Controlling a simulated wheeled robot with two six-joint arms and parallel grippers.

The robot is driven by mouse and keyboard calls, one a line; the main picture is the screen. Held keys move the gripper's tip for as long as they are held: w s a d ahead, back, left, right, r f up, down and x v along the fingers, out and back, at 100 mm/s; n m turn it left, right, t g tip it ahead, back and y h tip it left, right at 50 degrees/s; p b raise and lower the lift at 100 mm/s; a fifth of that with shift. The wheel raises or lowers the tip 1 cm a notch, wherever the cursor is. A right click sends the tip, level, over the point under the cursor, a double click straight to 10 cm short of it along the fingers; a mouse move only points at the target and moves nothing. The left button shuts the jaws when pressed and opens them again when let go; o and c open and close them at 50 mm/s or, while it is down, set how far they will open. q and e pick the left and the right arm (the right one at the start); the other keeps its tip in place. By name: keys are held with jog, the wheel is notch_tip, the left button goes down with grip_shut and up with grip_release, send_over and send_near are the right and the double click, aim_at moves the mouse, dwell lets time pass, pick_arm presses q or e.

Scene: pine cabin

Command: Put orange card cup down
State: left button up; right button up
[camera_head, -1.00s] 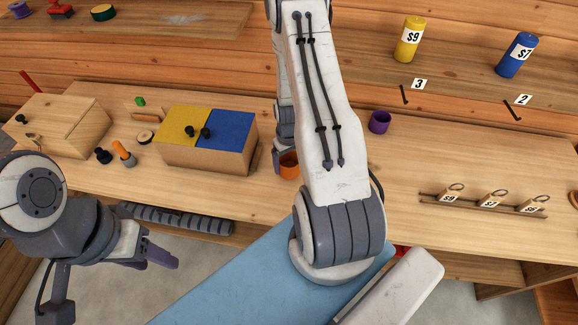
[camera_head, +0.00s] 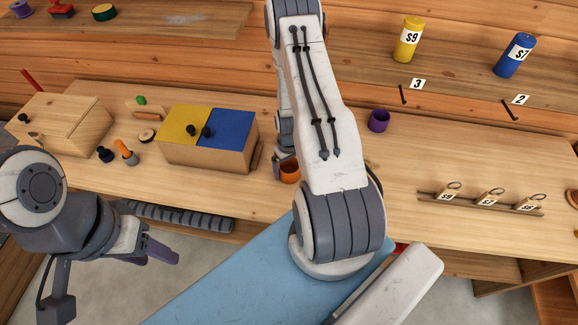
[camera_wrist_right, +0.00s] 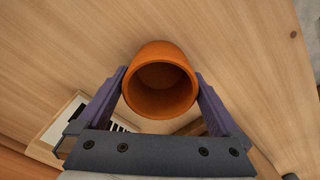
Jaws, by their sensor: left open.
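The orange card cup (camera_head: 290,173) is near the front edge of the table, partly hidden behind my right arm. In the right wrist view the cup (camera_wrist_right: 160,82) sits between the two purple fingers of my right gripper (camera_wrist_right: 160,78), its open mouth towards the camera. Both fingers touch its sides, so the gripper is shut on it. Whether the cup's base touches the wood cannot be told. In the head view my right gripper (camera_head: 280,165) is mostly hidden by the arm. My left gripper (camera_head: 163,252) is open and empty, low in front of the table.
A box with yellow and blue lids (camera_head: 208,145) stands just left of the cup. A purple cup (camera_head: 379,121) stands to the right, farther back. A rack with tagged rings (camera_head: 482,203) lies on the right. The table between rack and purple cup is clear.

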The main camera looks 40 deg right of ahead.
jog(key=shift+r, duration=0.4)
notch_tip(320, 180, up, 12)
jog(key=b, duration=0.3)
jog(key=shift+f+b, duration=0.2)
jog(key=shift+b, duration=0.1)
jog(key=s+a+r+n, duration=0.1)
jog(key=a+r+n, duration=0.1)
jog(key=a+r, duration=0.65)
jog(key=s+a+r+n, duration=0.1)
jog(key=a+r+n, duration=0.25)
jog(key=a, duration=0.95)
jog(key=s+a+r+n, duration=0.2)
jog(key=s+a+r, duration=0.1)
jog(key=s, duration=0.4)
jog(key=s+a+r+n+y, duration=0.1)
jog(key=s+a+r, duration=0.3)
jog(key=s+a, duration=0.2)
jog(key=shift+s+a+n, duration=0.2)
jog(key=shift+s+n, duration=0.15)
jog(key=shift+s, duration=0.5)
jog(key=shift+r, duration=0.1)
